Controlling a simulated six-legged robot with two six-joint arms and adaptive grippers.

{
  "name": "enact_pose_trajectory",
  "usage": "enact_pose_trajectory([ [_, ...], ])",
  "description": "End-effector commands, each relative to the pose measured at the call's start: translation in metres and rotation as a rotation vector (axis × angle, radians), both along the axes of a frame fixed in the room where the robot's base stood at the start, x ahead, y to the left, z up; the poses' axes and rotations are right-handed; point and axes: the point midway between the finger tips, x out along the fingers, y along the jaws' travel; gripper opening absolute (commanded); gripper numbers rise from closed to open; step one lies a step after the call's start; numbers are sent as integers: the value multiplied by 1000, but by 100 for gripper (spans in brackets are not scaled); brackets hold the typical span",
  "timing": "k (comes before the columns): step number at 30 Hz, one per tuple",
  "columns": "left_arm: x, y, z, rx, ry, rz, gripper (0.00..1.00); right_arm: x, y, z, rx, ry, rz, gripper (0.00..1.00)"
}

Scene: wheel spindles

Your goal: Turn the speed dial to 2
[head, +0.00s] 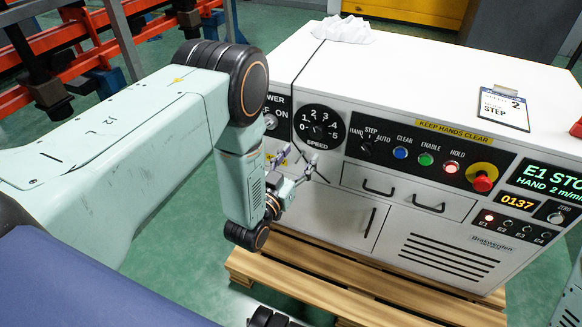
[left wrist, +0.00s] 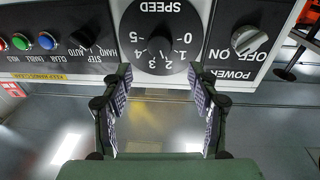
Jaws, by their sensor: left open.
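The speed dial (head: 319,125) is a round black plate with white numbers 0 to 5 and a dark knob in its middle, on the white machine's front panel. It shows upside down in the left wrist view (left wrist: 160,46); I cannot make out clearly which number the knob points to. My left gripper (head: 298,166) is in front of the panel, just below the dial. In the left wrist view its two fingers (left wrist: 160,78) are spread apart and empty, one to each side below the knob, apart from it.
The power switch (left wrist: 248,40) sits beside the dial, and the mode selector (head: 367,148) on its other side. Blue, green and red buttons and a red emergency stop (head: 482,182) lie further right. Drawers with handles are below. The machine stands on a wooden pallet (head: 340,297).

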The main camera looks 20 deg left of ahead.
Motion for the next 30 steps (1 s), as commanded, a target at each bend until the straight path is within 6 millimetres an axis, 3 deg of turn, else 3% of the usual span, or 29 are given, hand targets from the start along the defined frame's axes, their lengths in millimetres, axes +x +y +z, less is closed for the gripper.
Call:
enact_pose_trajectory([
  [3, -20, 2, -2, 0, 3, 0, 60, 0, 0, 0, 0, 0, 0, 40],
  [9, -37, 4, -2, 0, 0, 0, 60, 0, 0, 0, 0, 0, 0, 40],
  [26, -39, 4, -4, 1, 7, -1, 60, 0, 0, 0, 0, 0, 0, 40],
  [30, -43, 5, -30, 12, 129, 2, 60, 0, 0, 0, 0, 0, 0, 40],
])
